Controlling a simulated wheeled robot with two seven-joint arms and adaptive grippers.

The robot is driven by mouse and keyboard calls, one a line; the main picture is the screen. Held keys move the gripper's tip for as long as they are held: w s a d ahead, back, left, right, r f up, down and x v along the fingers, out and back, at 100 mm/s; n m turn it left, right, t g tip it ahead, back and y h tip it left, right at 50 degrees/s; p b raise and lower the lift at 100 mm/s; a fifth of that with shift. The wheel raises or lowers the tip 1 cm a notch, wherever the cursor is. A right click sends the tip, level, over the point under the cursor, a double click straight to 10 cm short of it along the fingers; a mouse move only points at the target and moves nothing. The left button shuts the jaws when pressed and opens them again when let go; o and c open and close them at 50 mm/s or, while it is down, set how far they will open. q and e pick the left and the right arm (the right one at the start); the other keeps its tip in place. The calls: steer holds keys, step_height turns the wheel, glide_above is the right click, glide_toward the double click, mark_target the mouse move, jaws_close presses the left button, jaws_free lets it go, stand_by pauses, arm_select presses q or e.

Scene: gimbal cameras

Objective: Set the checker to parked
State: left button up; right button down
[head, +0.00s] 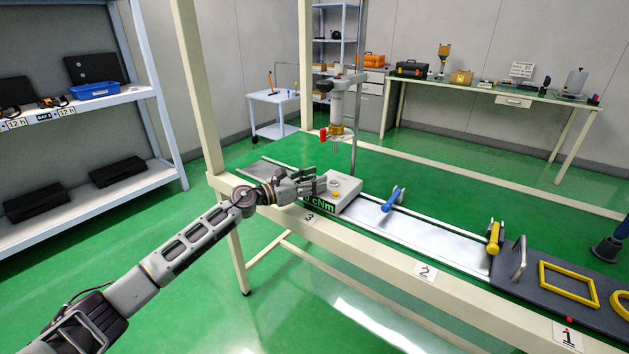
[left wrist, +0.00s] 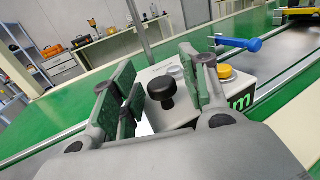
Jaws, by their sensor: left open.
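The checker (head: 345,194) is a light grey box on the rail at station 3, with a green lit display reading "cNm" on its front. In the left wrist view, the checker (left wrist: 245,92) shows a black knob (left wrist: 160,90), a yellow button (left wrist: 225,77) and a grey round part. My left gripper (head: 312,186) is at the checker's left end, partly hiding it. In the left wrist view, its open fingers (left wrist: 158,95) appear on either side of the knob; I cannot tell whether they touch it. My right gripper is not seen.
A screwdriver-like tool (head: 337,110) hangs on a post behind the checker. A blue lever (head: 393,199) and a yellow one (head: 494,236) stand along the rail (head: 430,235) to the right. A dark board (head: 530,285) with yellow frames lies at the right. A shelf (head: 80,110) stands left.

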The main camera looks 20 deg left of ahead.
arm_select(q)
steer(key=shift+w+d, duration=0.1)
steer(key=shift+c, duration=0.4)
jaws_close()
steer(key=shift+a, duration=0.2)
